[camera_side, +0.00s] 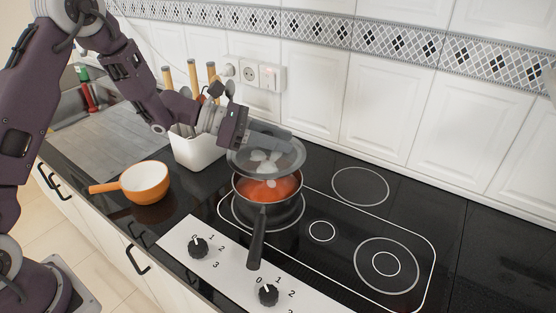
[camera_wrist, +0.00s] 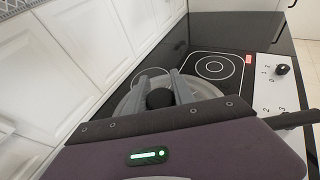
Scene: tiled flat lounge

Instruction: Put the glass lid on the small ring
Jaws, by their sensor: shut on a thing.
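The glass lid (camera_side: 240,163) is round and clear with a grey rim. In the side view it is in the air over a pan (camera_side: 257,210) of red food, covering its far part from sight. My gripper (camera_side: 284,139) is shut on the lid's knob from above. In the wrist view the black knob (camera_wrist: 160,98) sits between the fingers of my gripper (camera_wrist: 165,88), with the lid (camera_wrist: 203,89) around it. The small ring (camera_side: 321,231) is a thin white circle on the black cooktop, right of the pan. It is bare.
The pan's dark handle (camera_side: 256,240) points to the front. An orange pan (camera_side: 145,184) and a white utensil holder (camera_side: 196,150) stand to the left. The larger rings at back right (camera_side: 360,186) and front right (camera_side: 387,264) are clear. Knobs (camera_side: 268,294) line the front; a tiled wall (camera_side: 370,105) stands behind.

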